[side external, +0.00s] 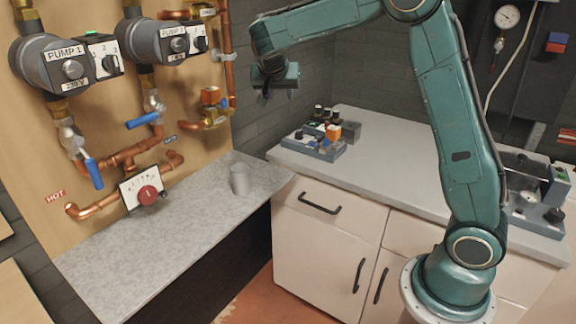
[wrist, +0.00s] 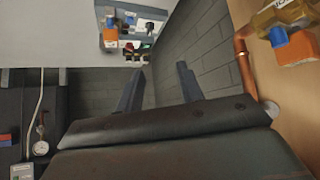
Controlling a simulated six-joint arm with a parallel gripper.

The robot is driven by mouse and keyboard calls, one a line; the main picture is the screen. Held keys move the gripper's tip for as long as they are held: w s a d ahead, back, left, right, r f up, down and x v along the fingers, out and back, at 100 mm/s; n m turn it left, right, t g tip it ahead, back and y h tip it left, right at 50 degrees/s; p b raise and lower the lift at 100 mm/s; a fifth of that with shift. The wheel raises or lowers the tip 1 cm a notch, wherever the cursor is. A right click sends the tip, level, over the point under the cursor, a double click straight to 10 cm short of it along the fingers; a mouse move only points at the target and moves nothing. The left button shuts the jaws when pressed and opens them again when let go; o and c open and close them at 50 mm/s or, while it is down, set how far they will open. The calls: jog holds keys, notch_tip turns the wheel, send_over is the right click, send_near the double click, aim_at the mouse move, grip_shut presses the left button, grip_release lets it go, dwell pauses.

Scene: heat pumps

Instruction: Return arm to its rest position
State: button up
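My gripper (side external: 273,90) hangs in the air at the end of my raised green arm, near the grey brick corner between the pump board and the white cabinet. In the wrist view the two dark fingers of my gripper (wrist: 160,88) stand apart with nothing between them, so it is open and empty. In the side view the fingers are small and dark. The arm is bent, with its upper link high and the forearm reaching left.
The pump board (side external: 110,110) carries pumps, copper pipes and blue-handled valves left of my gripper. A grey tray (side external: 312,146) with small parts sits on the white cabinet top (side external: 390,165) below. A grey cup (side external: 240,179) stands on the stone shelf (side external: 170,240).

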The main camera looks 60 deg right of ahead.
jog(key=s+a+r+n+t+y, duration=0.1)
jog(key=s+a+r+n+y, duration=0.15)
jog(key=s+a, duration=0.4)
jog(key=s+a+r+n+t+y, duration=0.1)
jog(key=s+a+r+n+y, duration=0.15)
jog(key=s, duration=0.65)
jog(key=s+a+f+n+y, duration=0.1)
jog(key=s+a+f+n, duration=0.1)
jog(key=s, duration=0.6)
jog(key=s+a+f+n+y, duration=0.1)
jog(key=s+a+f+n, duration=0.1)
jog(key=s+a+n, duration=0.3)
jog(key=s+a, duration=0.1)
jog(key=s, duration=0.3)
jog(key=shift+s+a+f+y, duration=0.2)
jog(key=shift+a+f+y, duration=0.1)
jog(key=shift+y, duration=0.1)
jog(key=shift+w+r, duration=0.1)
